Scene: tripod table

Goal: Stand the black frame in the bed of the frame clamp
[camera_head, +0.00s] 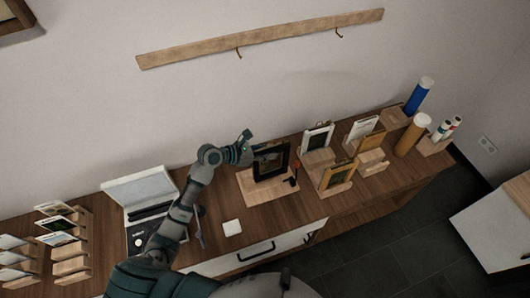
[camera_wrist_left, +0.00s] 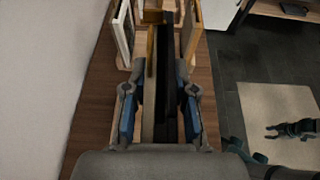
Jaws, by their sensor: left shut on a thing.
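The black frame (camera_head: 285,160) is upright over the wooden bed of the frame clamp (camera_head: 272,190) in the head view. I cannot tell whether its lower edge touches the bed. My left gripper (camera_head: 262,152) is shut on the frame near its upper left side. In the left wrist view the frame (camera_wrist_left: 172,75) shows edge-on as a dark strip between the fingers of my left gripper (camera_wrist_left: 158,115). The clamp's black and red handle (camera_head: 293,177) is at the right of the bed. A dark shape in the left wrist view may be my right gripper (camera_wrist_left: 292,128).
Several framed pictures in wooden stands (camera_head: 318,140) are right of the clamp. A blue cylinder (camera_head: 418,95) and a brown cylinder (camera_head: 411,135) stand farther right. An open case (camera_head: 140,190) is left, and a white square (camera_head: 232,227) lies in front. Card racks (camera_head: 70,265) are far left.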

